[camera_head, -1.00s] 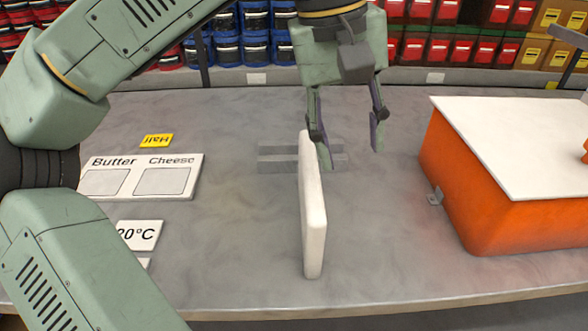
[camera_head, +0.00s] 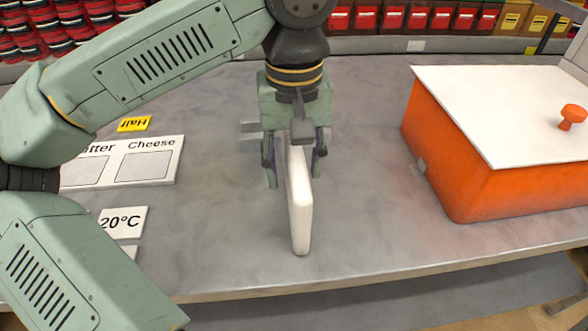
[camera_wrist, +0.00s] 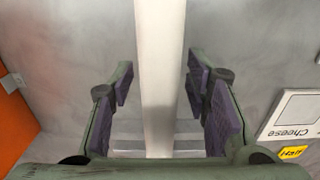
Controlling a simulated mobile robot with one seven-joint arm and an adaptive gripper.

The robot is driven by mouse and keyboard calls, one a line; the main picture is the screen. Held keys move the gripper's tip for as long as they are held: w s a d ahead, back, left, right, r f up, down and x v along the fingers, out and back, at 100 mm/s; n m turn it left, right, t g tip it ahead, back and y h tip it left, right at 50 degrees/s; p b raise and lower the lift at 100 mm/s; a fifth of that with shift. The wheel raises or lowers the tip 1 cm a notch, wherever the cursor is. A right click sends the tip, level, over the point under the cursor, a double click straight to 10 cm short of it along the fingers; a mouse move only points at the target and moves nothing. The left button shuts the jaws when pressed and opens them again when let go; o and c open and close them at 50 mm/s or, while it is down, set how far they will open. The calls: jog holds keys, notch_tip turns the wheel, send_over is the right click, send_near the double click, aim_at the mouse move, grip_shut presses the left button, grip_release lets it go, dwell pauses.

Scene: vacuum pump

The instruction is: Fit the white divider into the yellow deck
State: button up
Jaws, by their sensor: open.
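The white divider (camera_head: 300,205) stands upright on its edge on the grey table, in a grey slotted holder near its far end. My gripper (camera_head: 294,172) points down over the divider with one finger on each side of it. In the wrist view the divider (camera_wrist: 160,60) runs between the open purple-padded fingers (camera_wrist: 163,95), with a gap on both sides. The yellow deck is not recognisable in these views.
An orange box (camera_head: 470,160) with a white lid (camera_head: 500,110) and orange knob stands at the right. At the left lie a Butter/Cheese board (camera_head: 125,182), a yellow Half tag (camera_head: 134,124) and a 20°C card (camera_head: 122,222). The table's front edge is close to the divider.

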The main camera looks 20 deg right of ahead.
jog(key=shift+f, duration=0.4)
jog(key=shift+c, duration=0.3)
grip_shut()
